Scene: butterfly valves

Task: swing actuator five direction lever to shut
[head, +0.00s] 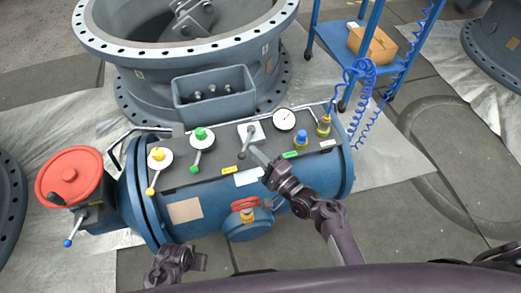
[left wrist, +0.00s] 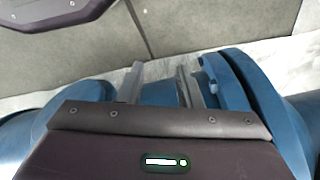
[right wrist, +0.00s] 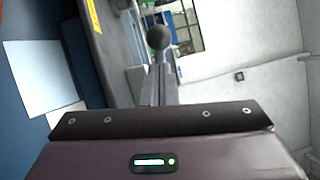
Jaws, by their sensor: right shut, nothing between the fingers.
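The blue cylindrical actuator (head: 215,208) lies across the middle of the head view, with a dark control panel on top. A lever with a dark ball knob (head: 243,155) hangs from a white plate (head: 251,131) in the panel's middle; its knob shows in the right wrist view (right wrist: 158,38). Its label is too small to read. My right gripper (head: 256,155) is shut and empty, its tips close beside this knob; contact cannot be told. My left gripper (left wrist: 160,85) is open and empty near the actuator's blue flange. In the head view, its arm shows low at left.
A yellow-knob lever (head: 152,175) and a green-knob lever (head: 197,155) stand left of the dark-knob lever. A gauge (head: 285,119) and a blue knob (head: 300,138) are to its right. A red handwheel (head: 70,175) is at left. A big valve ring (head: 265,55) stands behind.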

